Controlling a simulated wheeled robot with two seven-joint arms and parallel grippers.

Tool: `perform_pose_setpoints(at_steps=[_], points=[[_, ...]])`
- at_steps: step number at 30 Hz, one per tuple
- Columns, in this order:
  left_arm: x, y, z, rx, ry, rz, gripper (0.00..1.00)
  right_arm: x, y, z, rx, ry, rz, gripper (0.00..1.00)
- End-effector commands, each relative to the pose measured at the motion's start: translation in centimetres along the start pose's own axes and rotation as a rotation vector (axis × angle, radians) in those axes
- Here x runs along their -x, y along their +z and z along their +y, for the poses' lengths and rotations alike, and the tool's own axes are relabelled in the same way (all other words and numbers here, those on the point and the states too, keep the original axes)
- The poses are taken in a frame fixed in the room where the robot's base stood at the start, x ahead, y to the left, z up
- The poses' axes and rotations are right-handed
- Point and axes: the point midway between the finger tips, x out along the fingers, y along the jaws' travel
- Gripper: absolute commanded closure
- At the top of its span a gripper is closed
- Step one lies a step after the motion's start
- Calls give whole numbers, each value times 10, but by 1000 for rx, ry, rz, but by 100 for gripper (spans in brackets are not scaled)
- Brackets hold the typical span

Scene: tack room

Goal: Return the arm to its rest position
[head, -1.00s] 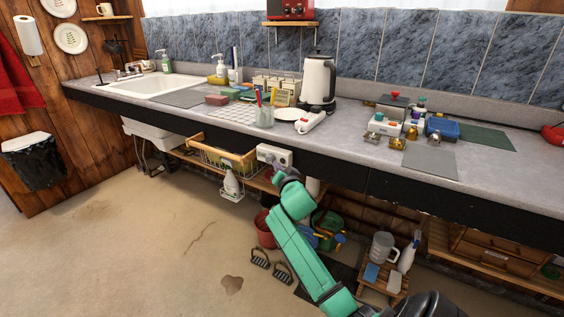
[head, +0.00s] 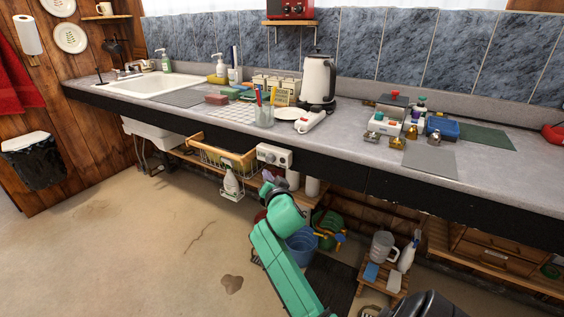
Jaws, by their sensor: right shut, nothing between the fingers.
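My right arm (head: 280,262) is green and rises from the bottom of the head view, below the counter's front edge. My right gripper (head: 268,180) is small and partly hidden behind its own wrist. It is shut and empty, in front of the under-counter space and near a white box with a dial (head: 274,155) on the counter front. I cannot tell its exact distance from the counter. My left gripper is not in view.
A blue bucket (head: 301,246) and a low wooden stool (head: 383,284) stand right of my arm. Floor at left is open.

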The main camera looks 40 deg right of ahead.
Motion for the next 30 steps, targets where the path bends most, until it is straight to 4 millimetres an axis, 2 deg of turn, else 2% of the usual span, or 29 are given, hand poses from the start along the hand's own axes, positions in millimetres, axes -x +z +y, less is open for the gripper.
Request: perform_pose_setpoints(at_steps=[14,17,20,23,24,26,27,29,30], points=[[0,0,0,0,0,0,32,0,0,0,1,0,0,100],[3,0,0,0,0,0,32,-3,14,5,31,8,-34,100],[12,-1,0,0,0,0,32,-7,66,24,135,29,-151,100],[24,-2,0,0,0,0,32,2,146,62,296,48,-335,100],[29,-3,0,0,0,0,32,12,178,80,362,51,-412,100],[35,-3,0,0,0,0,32,31,224,109,456,51,-525,100],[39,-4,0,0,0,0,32,47,252,130,515,49,-599,100],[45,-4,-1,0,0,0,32,77,290,162,600,44,-709,100],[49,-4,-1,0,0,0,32,100,313,184,654,39,-781,100]])
